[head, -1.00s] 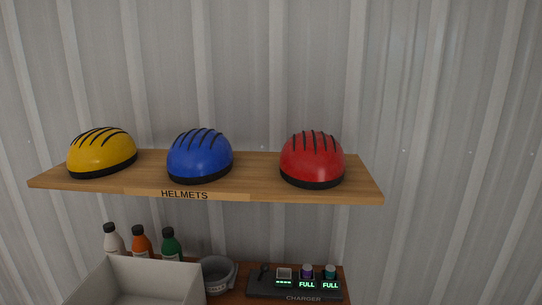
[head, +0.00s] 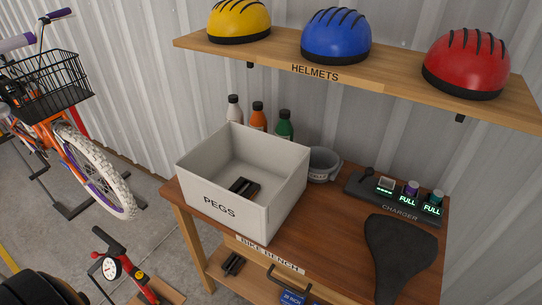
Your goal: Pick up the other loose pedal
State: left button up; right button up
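A small dark object (head: 233,264) that looks like a pedal lies on the lower shelf of the bench, below the box. The box stands on the left of the wooden bench top (head: 335,225). Neither of my grippers shows in the head view.
A black saddle (head: 400,255) and a charger (head: 392,201) occupy the bench's right side. The helmet shelf (head: 375,65) overhangs. A bike (head: 75,150) and red pump (head: 138,280) stand left.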

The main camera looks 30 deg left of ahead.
aim_at(231, 259)
jog(key=u, duration=1.25)
jog(key=i+j, duration=0.1)
